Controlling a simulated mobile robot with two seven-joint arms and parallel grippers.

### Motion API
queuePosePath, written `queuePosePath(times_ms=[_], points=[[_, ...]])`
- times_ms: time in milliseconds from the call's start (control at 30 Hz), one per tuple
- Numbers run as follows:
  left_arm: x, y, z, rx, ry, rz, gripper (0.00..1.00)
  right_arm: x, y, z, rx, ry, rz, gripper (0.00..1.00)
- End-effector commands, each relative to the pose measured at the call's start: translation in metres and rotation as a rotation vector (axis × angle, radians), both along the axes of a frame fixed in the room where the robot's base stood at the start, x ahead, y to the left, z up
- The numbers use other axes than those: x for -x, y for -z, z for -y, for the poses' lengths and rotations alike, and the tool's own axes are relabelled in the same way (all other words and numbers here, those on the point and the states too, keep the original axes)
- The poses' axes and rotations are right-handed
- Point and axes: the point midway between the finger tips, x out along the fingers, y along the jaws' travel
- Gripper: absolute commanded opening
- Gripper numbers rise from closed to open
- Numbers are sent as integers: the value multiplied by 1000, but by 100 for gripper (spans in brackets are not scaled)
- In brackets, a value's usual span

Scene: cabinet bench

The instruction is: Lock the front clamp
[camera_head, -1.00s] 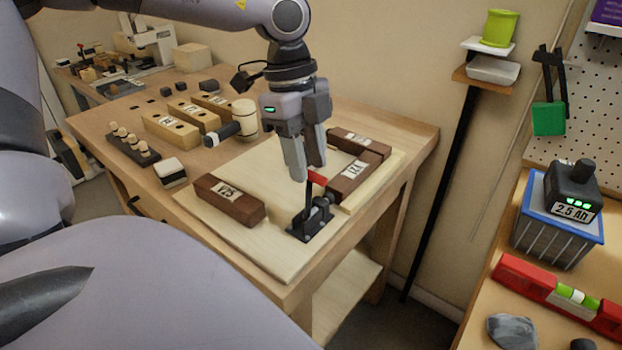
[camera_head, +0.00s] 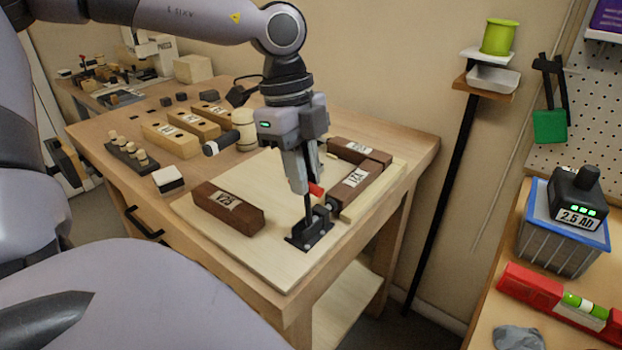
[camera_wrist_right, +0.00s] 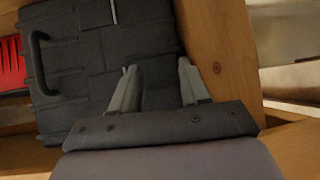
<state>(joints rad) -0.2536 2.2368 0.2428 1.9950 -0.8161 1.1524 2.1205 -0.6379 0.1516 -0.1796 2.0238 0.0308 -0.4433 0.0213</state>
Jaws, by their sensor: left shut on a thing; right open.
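The front clamp (camera_head: 314,232) is a small black toggle clamp on the near right edge of the pale board (camera_head: 262,262). Its lever stands roughly upright, with a red grip (camera_head: 315,190). My left gripper (camera_head: 306,187) comes down from above and is shut on the clamp's lever near the red grip. The clamp's plunger points toward the dark wooden block (camera_head: 356,185); whether it touches is hard to tell. My right gripper (camera_wrist_right: 158,80) is open and empty in the right wrist view, above a black case.
Another dark block (camera_head: 228,207) lies at the board's left. Light wooden blocks (camera_head: 172,140), a mallet (camera_head: 243,125) and a peg rack (camera_head: 130,153) stand behind. The black case (camera_wrist_right: 75,70) fills much of the right wrist view.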

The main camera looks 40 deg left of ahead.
Motion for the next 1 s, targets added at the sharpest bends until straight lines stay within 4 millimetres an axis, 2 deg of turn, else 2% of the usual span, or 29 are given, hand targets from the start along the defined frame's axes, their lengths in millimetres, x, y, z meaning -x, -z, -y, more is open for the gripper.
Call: queuePosePath(times_ms=[267, 533, 867, 1000], points=[[2, 1, 0, 0, 0, -5, 7, 0, 2, -1, -5, 5, -2, 45], [12, 6, 1, 0, 1, -5, 7, -1, 10, -1, -5, 5, 1, 45], [13, 6, 1, 0, 0, -6, 7, -2, 6, -1, -7, 4, 8, 45], [18, 10, 2, 0, 0, -5, 8, -2, 13, -1, -4, 2, 8, 45]])
